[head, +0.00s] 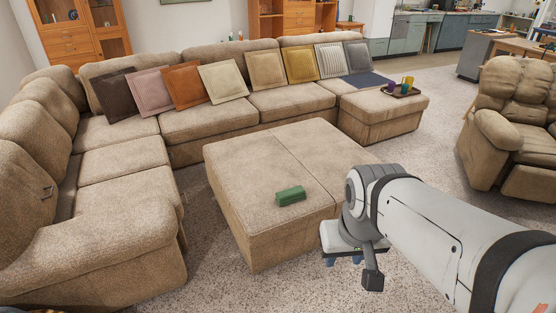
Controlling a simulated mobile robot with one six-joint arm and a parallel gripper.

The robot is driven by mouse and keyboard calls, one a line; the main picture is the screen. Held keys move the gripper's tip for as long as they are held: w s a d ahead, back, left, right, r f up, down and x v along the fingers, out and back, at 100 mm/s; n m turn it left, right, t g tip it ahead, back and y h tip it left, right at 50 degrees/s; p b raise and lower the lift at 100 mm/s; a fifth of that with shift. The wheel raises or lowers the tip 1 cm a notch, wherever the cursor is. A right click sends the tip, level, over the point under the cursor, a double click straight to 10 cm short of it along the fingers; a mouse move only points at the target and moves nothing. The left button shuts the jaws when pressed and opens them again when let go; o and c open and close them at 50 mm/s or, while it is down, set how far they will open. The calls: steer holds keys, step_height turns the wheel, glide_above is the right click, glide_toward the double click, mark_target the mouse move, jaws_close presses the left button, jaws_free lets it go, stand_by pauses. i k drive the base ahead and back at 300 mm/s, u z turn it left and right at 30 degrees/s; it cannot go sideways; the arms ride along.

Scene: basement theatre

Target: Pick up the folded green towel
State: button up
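The folded green towel (291,196) lies on top of the large beige ottoman (255,165), near its front edge. It looks like a small compact block, and nothing covers it. My gripper (352,262) is to the right of the towel in the picture, by the ottoman's front right corner. It is apart from the towel. Its fingers point downward and are partly hidden by the wrist and arm, so whether they are open or shut is unclear.
A beige sectional sofa (115,217) with a row of cushions wraps the left and back. A tray (400,91) with cups sits on its right end. A recliner (515,125) stands at right. Carpet (425,160) is clear between ottoman and recliner.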

mark_target(283, 197)
steer(key=u, duration=0.4)
steer(key=i, duration=1.95)
steer(key=z, duration=0.4)
